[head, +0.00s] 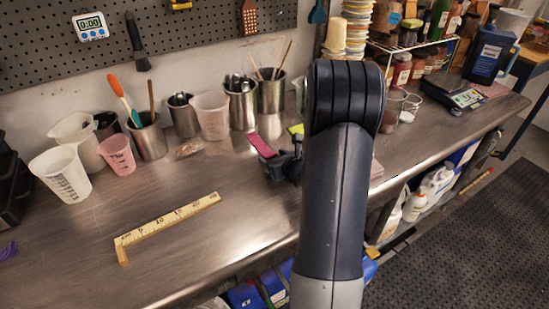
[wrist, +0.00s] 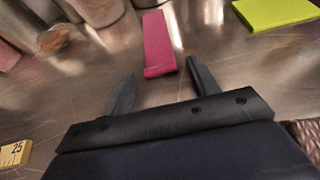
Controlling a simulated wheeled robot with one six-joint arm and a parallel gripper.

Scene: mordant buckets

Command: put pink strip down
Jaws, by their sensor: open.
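The pink strip (head: 261,145) is a flat, narrow bar that appears to lie on the steel bench (head: 215,235), in front of the metal containers. In the wrist view the strip (wrist: 158,42) points away from me, its near end at the gap between my fingertips. My gripper (wrist: 160,66) is open, with one finger on each side of that gap and neither touching the strip. In the head view my gripper (head: 283,160) is low over the bench at the strip's near end, partly hidden by my arm.
A yellow-green pad (wrist: 277,12) lies to the right of the strip. Steel cups (head: 240,103) with tools and pink beakers (head: 117,156) stand behind. The front middle of the bench is clear.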

